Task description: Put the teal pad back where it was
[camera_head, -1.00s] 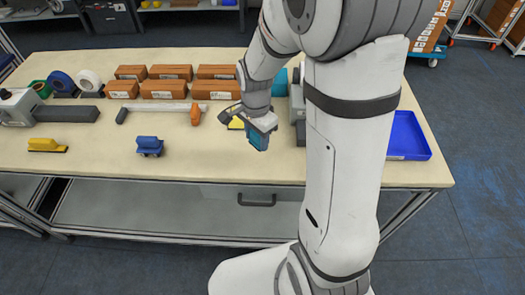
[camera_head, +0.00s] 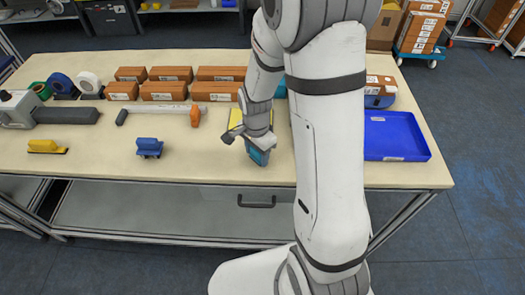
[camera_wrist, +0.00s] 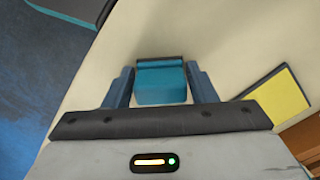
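The teal pad (camera_head: 257,156) is a small block with a dark edge strip, low over the front part of the table (camera_head: 200,170). My gripper (camera_head: 247,143) points down at it. In the wrist view the teal pad (camera_wrist: 160,85) sits between the two fingers of my gripper (camera_wrist: 160,78), with the fingertips close against its sides. The gripper appears shut on it. I cannot tell whether the pad touches the tabletop. A yellow pad block (camera_head: 46,146) and a blue one (camera_head: 149,147) stand to the left, spaced along the front of the table.
A yellow square with a dark border (camera_wrist: 280,98) lies beside the gripper. Several brown boxes (camera_head: 170,90), a hammer-like tool (camera_head: 160,109) and tape rolls (camera_head: 62,84) lie farther back. A blue tray (camera_head: 395,138) is at the right. Tabletop between the blue block and my gripper is clear.

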